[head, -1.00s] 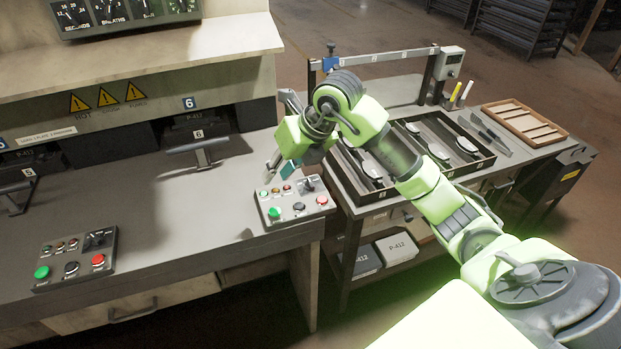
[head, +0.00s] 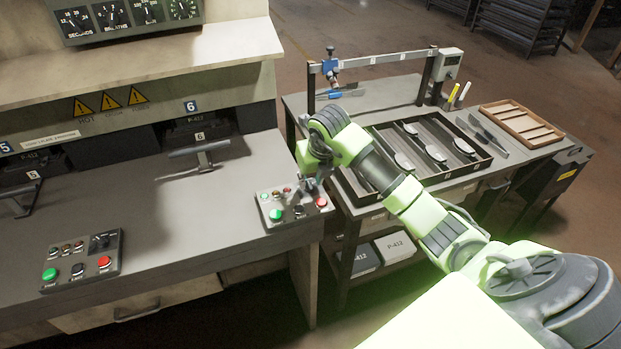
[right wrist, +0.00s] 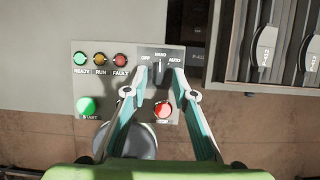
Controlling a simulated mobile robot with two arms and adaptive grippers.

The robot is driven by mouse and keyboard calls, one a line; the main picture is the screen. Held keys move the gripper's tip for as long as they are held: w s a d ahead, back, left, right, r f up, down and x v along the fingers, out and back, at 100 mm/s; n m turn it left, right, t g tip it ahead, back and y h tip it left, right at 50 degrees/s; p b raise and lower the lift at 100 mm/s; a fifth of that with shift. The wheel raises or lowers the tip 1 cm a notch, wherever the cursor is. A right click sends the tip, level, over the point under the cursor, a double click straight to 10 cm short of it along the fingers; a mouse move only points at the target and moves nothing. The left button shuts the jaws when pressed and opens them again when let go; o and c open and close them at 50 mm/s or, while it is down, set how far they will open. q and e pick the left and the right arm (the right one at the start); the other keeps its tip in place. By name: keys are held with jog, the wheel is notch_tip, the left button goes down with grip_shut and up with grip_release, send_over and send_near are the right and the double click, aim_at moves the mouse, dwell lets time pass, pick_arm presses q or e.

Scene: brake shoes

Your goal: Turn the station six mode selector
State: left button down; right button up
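The station six control panel (head: 286,204) sits at the right end of the grey bench, and it fills the middle of the right wrist view (right wrist: 100,84). Its mode selector (right wrist: 158,68) is a dark knob on a black plate marked OFF, HAND and AUTO. The knob looks upright, towards HAND. In the head view my gripper hides most of it. My right gripper (head: 304,192) is above the panel, pointing down. In the right wrist view its fingers (right wrist: 159,74) are apart, one on each side of the knob, with gaps visible. Contact cannot be made out. My left gripper is out of view.
The panel also carries a green start button (right wrist: 86,106), a red button (right wrist: 163,108) and several small lamps. The station five panel (head: 78,262) is to the left. A handle marked 6 (head: 200,152) stands behind. A table with a tray of brake shoes (head: 478,163) is to the right.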

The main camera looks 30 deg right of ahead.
jog(key=shift+x, duration=0.9)
grip_shut()
